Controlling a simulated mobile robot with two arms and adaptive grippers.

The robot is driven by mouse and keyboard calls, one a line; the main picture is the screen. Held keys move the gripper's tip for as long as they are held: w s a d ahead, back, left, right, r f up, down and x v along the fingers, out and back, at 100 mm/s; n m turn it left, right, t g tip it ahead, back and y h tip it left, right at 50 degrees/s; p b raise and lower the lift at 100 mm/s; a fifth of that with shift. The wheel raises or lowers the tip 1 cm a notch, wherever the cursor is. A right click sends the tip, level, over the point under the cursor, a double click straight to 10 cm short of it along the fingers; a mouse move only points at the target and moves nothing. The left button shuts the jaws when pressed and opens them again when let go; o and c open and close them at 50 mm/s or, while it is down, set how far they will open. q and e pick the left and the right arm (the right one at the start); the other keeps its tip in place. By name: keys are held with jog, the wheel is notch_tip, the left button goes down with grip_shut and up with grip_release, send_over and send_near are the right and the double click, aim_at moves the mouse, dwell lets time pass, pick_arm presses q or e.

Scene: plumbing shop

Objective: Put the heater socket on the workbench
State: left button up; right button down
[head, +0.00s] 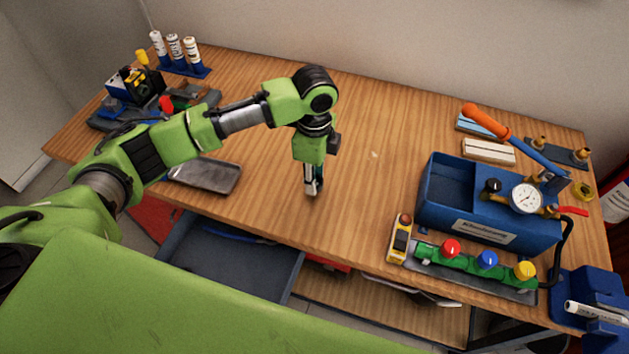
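The wooden workbench (375,185) fills the middle of the head view. My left gripper (313,188) points straight down over the middle of the bench, close to its front edge. Its silver and dark fingers are close together, and a small dark teal patch shows beside them. I cannot tell whether this patch is the heater socket or part of the gripper, nor whether the fingers touch the bench. I cannot make out the heater socket for certain anywhere else. My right gripper is not in view.
A blue test pump (490,205) with a gauge and an orange-handled lever stands at the right. In front are a yellow level (400,238) and a green valve manifold (475,270). A grey tray (206,175) lies left; an open drawer (225,265) sits below. The bench middle is clear.

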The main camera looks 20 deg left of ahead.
pick_arm(q)
jog(key=f, duration=0.1)
jog(key=f+p, duration=0.1)
jog(key=f, duration=0.1)
jog(key=shift+w+p, duration=0.25)
jog(key=shift+p, duration=0.05)
jog(key=shift+f, duration=0.35)
jog(key=shift+f, duration=0.1)
jog(key=o, duration=1.1)
notch_tip(320, 180, up, 12)
jog(key=b, duration=0.3)
jog(key=shift+f, duration=0.2)
jog(key=shift+r, duration=0.35)
